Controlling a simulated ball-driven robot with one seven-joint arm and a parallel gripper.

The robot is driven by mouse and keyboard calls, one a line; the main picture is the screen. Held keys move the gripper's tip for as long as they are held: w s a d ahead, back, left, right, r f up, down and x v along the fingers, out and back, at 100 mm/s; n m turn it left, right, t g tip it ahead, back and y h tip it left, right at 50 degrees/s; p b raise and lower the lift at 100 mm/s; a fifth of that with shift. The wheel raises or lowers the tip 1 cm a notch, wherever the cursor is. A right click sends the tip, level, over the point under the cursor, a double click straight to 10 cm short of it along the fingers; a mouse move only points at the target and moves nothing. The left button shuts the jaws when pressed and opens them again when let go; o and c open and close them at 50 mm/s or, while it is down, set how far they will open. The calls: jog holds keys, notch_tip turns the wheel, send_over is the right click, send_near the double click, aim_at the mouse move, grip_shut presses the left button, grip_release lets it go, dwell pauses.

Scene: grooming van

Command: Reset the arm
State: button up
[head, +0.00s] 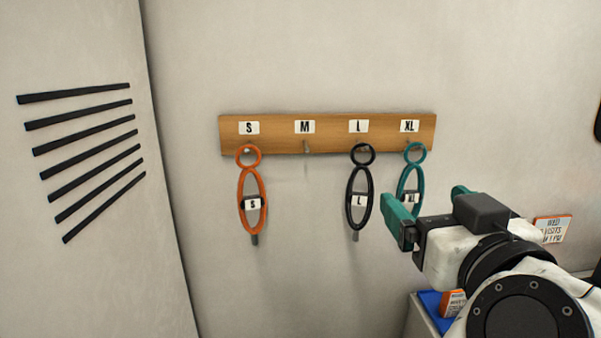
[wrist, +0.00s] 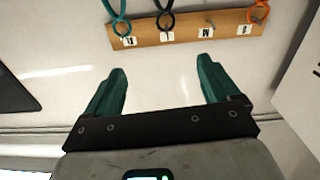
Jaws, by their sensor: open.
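My gripper (head: 432,205) is at the right in the head view, in front of the wall and just below the right end of the wooden peg board. In the wrist view my gripper (wrist: 162,90) shows two green fingers spread wide with nothing between them. It is open and empty. In the head view its fingers overlap the lower part of the teal loop (head: 413,153), which hangs from the XL peg. I cannot tell the exact gap between them. My arm comes in from the lower right.
The wooden board (head: 330,147) carries labels S, M, L and XL. An orange loop (head: 240,190) hangs at S and a black loop (head: 350,190) at L; the M peg (head: 307,147) is bare. Wall slots (head: 85,150) are left. A printed box (head: 453,302) sits on a blue surface (head: 430,300) at lower right.

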jog(key=s+d+f+n+g+h, duration=0.15)
jog(key=d+f+g, duration=0.3)
jog(key=f, duration=0.85)
jog(key=s+d+f+m+g, duration=0.1)
jog(key=s+d+f+g, duration=0.3)
jog(key=f, duration=0.9)
jog(key=s+d+f+m+g+b, duration=0.1)
jog(key=s+d+f+g+b, duration=0.1)
jog(key=s+f, duration=0.9)
jog(key=s+d+f+m+g+b, duration=0.1)
jog(key=s+f+g+b, duration=0.3)
jog(key=s+f, duration=0.7)
notch_tip(320, 180, down, 8)
jog(key=shift+s+d+f+g, duration=0.25)
jog(key=shift+s+d+g, duration=0.15)
jog(key=shift+g, duration=0.85)
jog(key=shift+m, duration=0.25)
